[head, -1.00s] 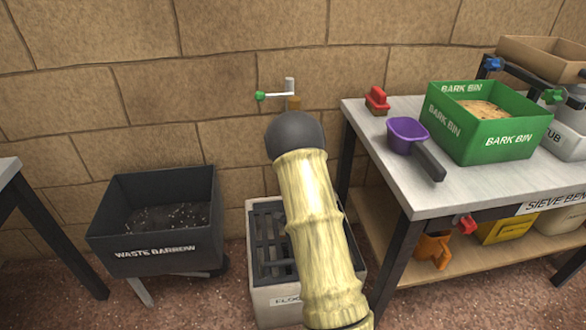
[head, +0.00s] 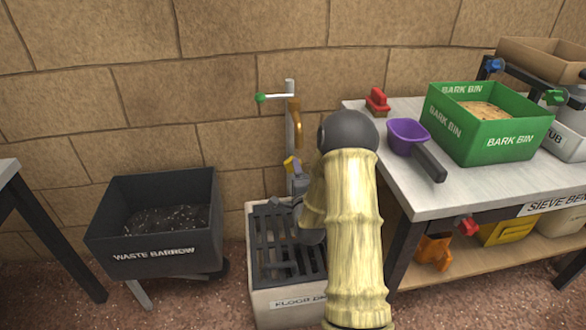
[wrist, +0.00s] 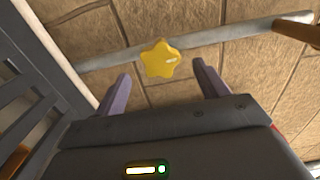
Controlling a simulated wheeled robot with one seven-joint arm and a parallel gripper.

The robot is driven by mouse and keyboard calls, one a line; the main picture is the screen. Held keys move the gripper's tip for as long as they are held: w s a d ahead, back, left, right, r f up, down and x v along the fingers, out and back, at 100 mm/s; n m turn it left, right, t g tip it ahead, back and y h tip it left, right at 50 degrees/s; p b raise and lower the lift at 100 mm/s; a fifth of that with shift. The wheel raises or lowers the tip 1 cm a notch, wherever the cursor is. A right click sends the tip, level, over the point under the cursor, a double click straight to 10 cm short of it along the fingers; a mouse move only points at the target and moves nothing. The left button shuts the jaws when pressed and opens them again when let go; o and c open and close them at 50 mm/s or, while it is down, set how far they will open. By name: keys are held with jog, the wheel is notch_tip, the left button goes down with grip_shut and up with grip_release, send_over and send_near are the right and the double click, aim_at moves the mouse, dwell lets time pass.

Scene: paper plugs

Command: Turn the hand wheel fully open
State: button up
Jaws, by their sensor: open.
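The hand wheel is a small yellow star-shaped knob (wrist: 160,60) with a pale mark on one arm, mounted on a grey pipe (wrist: 110,57) by the stone wall. In the head view the yellow wheel (head: 289,165) shows low on the upright pipe (head: 290,130), partly hidden by my gripper (head: 299,182). In the wrist view my gripper (wrist: 161,72) is open, with one purple-grey finger on each side of the wheel's near side. There are gaps between wheel and fingers. I cannot tell how deep the wheel lies between them.
A lever with a green knob (head: 260,98) and a brass spout (head: 295,117) are higher on the pipe. A floor drain (head: 258,300) with a dark grate lies below. The sieve bench (head: 440,195) stands close on the right; the waste barrow (head: 150,235) stands left.

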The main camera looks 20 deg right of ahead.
jog(key=shift+w, duration=0.1)
jog(key=shift+x, duration=1.85)
jog(key=c, duration=1)
jog(key=shift+o, duration=0.2)
